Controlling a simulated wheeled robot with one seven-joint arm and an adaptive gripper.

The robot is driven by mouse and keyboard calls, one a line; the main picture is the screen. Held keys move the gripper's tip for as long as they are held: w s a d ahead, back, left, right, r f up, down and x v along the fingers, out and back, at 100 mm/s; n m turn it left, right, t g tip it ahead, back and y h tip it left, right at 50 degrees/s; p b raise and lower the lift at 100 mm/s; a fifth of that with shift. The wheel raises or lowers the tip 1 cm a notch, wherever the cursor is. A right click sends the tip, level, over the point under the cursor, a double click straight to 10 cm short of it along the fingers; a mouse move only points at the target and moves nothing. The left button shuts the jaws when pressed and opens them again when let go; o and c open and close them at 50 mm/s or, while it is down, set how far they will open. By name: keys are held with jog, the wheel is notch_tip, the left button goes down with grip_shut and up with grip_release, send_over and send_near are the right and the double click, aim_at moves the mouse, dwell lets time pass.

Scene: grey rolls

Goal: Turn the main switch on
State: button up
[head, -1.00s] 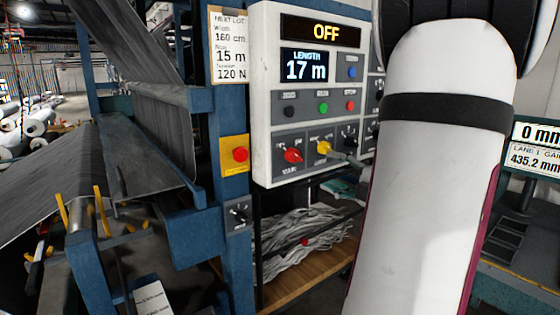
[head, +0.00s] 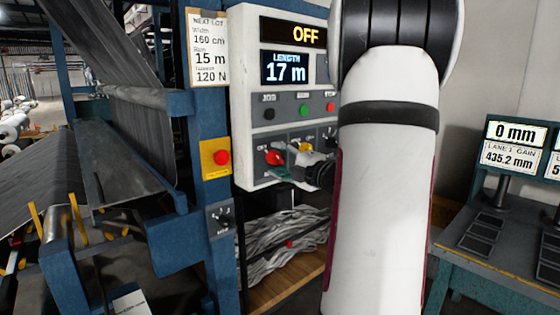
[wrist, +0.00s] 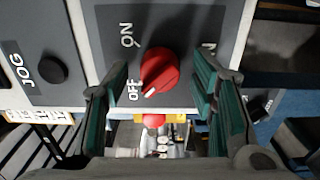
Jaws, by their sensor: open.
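The main switch (head: 274,157) is a red rotary knob low on the left of the pale control panel (head: 244,100). In the wrist view the red knob (wrist: 160,72) has a white pointer mark directed at the OFF label, with ON printed above it. My gripper (wrist: 158,100) is open, its green-padded fingers on either side of the knob's lower part in that view; I cannot tell whether they touch it. In the head view my gripper (head: 290,172) is small and partly hidden by my arm. The panel display (head: 292,33) reads OFF.
A yellow knob (head: 304,148) sits right of the red one. Black, green and red buttons line the row above. A red button on a yellow plate (head: 221,157) is on the blue post to the left. A shelf with grey strips (head: 280,245) lies below.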

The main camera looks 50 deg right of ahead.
jog(key=c, duration=1.2)
jog(key=shift+o, duration=0.2)
jog(key=shift+m+p, duration=0.3)
jog(key=m+p, duration=0.3)
jog(key=shift+s+r, duration=0.1)
jog(key=m+p, duration=0.5)
jog(key=shift+m, duration=0.4)
jog(key=m+p, duration=0.5)
jog(key=shift+s+p, duration=0.1)
jog(key=shift+p, duration=0.25)
jog(key=m+p, duration=0.3)
jog(key=shift+w+f+m, duration=0.2)
jog(key=shift+m, duration=0.2)
